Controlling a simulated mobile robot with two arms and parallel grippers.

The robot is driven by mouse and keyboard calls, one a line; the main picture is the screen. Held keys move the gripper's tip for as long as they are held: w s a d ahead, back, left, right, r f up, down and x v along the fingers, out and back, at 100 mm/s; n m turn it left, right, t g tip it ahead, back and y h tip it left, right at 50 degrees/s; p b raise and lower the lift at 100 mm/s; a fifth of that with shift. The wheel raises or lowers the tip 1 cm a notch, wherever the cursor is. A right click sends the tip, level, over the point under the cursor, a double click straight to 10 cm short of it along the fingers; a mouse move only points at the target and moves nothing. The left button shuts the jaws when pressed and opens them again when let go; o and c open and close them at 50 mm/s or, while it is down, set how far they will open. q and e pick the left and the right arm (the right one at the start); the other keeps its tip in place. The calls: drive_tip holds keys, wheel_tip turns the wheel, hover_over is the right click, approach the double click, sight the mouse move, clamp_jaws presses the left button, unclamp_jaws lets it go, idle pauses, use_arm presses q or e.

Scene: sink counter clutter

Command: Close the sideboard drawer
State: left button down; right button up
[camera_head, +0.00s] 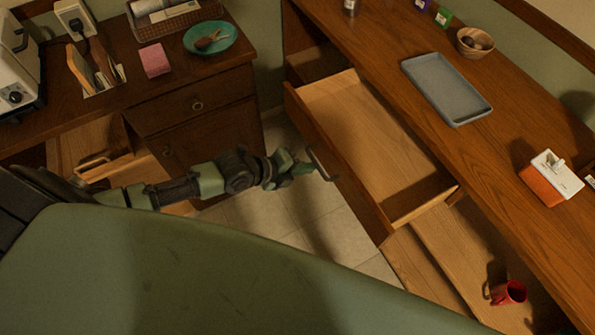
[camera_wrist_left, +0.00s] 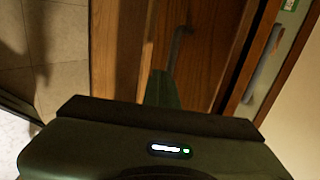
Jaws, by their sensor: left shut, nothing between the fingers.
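The sideboard (camera_head: 480,130) runs along the right in the head view. Its upper drawer (camera_head: 372,133) is pulled out and looks empty inside. The drawer's dark bar handle (camera_head: 319,163) is on the front panel, and it also shows in the left wrist view (camera_wrist_left: 180,45). My left gripper (camera_head: 303,168) is shut and empty, its tip close beside the handle at the drawer front; I cannot tell whether they touch. The shut fingers show in the left wrist view (camera_wrist_left: 161,88), pointing at the wood front. My right gripper is not in view.
A lower open compartment or drawer (camera_head: 450,240) holds a red mug (camera_head: 508,292). A grey tray (camera_head: 446,88), a wooden bowl (camera_head: 474,42) and an orange-and-white box (camera_head: 548,180) stand on the sideboard top. A second cabinet (camera_head: 195,105) with an open drawer is at left. Tiled floor (camera_head: 300,215) lies between.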

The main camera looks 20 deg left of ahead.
use_arm(q)
drive_tip(key=b, duration=0.9)
hover_over(371, 147)
drive_tip(key=shift+s+a+f, duration=0.2)
drive_tip(key=shift+s+a, duration=0.05)
drive_tip(key=shift+a, duration=0.1)
drive_tip(key=shift+w+d+r, duration=0.15)
drive_tip(key=shift+w+d, duration=0.15)
drive_tip(key=shift+w, duration=0.1)
drive_tip(key=shift+r, duration=0.15)
drive_tip(key=shift+s, duration=0.15)
